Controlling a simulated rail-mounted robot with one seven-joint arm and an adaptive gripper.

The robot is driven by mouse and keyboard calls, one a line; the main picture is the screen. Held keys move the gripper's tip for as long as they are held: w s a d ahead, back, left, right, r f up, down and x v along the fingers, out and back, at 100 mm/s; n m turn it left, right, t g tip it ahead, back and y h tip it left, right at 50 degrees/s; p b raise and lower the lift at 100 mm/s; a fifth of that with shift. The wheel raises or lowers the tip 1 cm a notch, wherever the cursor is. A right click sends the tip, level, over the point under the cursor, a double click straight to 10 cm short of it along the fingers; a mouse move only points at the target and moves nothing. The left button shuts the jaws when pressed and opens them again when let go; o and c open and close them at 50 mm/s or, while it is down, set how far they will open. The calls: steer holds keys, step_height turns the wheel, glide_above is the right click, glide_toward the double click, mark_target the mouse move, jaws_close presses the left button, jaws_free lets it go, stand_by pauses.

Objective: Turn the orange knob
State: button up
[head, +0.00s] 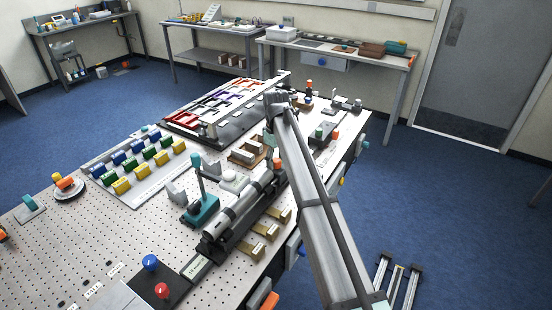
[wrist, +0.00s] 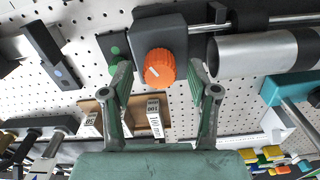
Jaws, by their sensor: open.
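The orange knob (wrist: 158,65) is a ribbed round cap with a white pointer mark, mounted on a dark grey block (wrist: 173,32). My gripper (wrist: 161,72) is open, one finger to the left of the knob and one to the right. Gaps show on both sides in the wrist view, and I see no contact. In the head view my gripper (head: 271,140) points down over the table beyond the grey pipe. A small orange patch (head: 277,163) just below it there looks like the knob, partly hidden by my arm.
A large grey pipe (wrist: 262,54) lies right of the block. A green-dotted dark plate (wrist: 114,48) sits on its left. A brown box (wrist: 133,128) with white numbered blocks is close to my fingers. A teal lever stand (head: 202,208) is beside the pipe.

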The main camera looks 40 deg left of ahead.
steer(key=shift+f, duration=0.4)
jaws_close()
steer(key=shift+m, duration=0.5)
steer(key=m+b, duration=0.1)
steer(key=m, duration=0.3)
steer(key=shift+m, duration=0.3)
steer(key=m, duration=0.6)
steer(key=shift+w+d, duration=0.1)
steer(key=shift+b, duration=0.3)
